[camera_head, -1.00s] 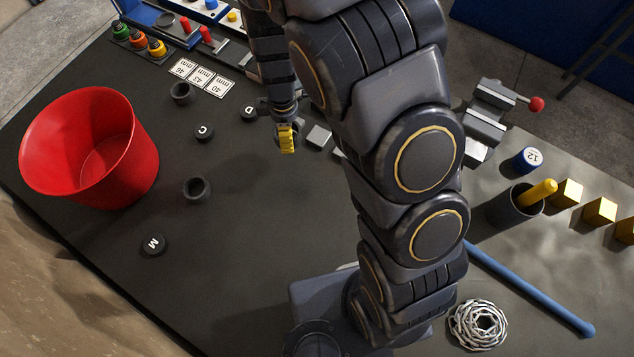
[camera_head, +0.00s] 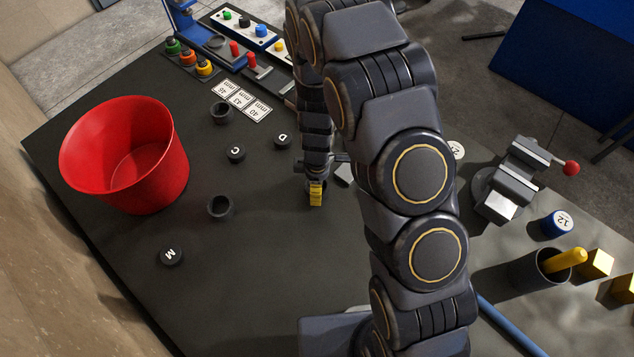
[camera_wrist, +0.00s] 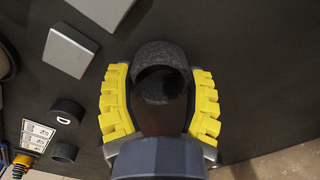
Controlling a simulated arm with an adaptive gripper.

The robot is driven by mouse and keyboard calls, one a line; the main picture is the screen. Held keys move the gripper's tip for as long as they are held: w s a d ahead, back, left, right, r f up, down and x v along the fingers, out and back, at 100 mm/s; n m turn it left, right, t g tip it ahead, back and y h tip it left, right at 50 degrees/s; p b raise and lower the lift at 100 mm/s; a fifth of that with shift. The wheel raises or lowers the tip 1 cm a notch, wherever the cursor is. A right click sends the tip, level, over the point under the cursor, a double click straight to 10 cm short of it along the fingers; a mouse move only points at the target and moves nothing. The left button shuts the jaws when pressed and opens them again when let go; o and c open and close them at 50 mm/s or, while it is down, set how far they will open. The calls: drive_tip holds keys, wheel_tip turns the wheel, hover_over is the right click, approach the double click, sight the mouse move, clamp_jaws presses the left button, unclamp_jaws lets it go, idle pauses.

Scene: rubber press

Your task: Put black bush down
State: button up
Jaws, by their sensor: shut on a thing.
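My gripper (camera_wrist: 160,100) is shut on a black bush (camera_wrist: 160,58), a short dark ring with a rough rim and a hollow, between its yellow ribbed finger pads in the wrist view. In the head view my gripper (camera_head: 316,194) hangs at the dark table (camera_head: 250,290), right of and below the marker D (camera_head: 282,141). The held bush is not clearly visible there, and I cannot tell whether it touches the table. Two other black bushes stand on the table, one by the number cards (camera_head: 221,112) and one nearer (camera_head: 220,207).
A red bucket (camera_head: 135,155) stands at left. Black markers C (camera_head: 236,153) and M (camera_head: 171,256) lie on the table. White number cards (camera_head: 241,100) lie behind. A vise (camera_head: 510,180) is at right.

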drive_tip(key=shift+f, duration=0.15)
drive_tip(key=o, duration=1)
wheel_tip(320, 180, up, 13)
drive_tip(key=shift+f, duration=0.2)
drive_tip(key=s+d+r+m, duration=0.3)
drive_tip(key=s+r+m, duration=0.4)
drive_tip(key=r, duration=0.4)
drive_tip(key=shift+s+d+m+g, duration=0.25)
drive_tip(key=shift+s+m+g, duration=0.15)
drive_tip(key=shift+s, duration=0.45)
drive_tip(key=shift+o, duration=0.6)
drive_tip(key=s+d+r+m, duration=0.1)
drive_tip(key=s+r+m, duration=0.2)
drive_tip(key=s, duration=0.3)
drive_tip(key=s+d+r+m, duration=0.2)
drive_tip(key=s+r+m, duration=0.1)
drive_tip(key=s+m, duration=0.2)
drive_tip(key=shift+s+d+r+m+g, duration=0.3)
drive_tip(key=shift+s+g, duration=0.1)
drive_tip(key=shift+s, duration=0.7)
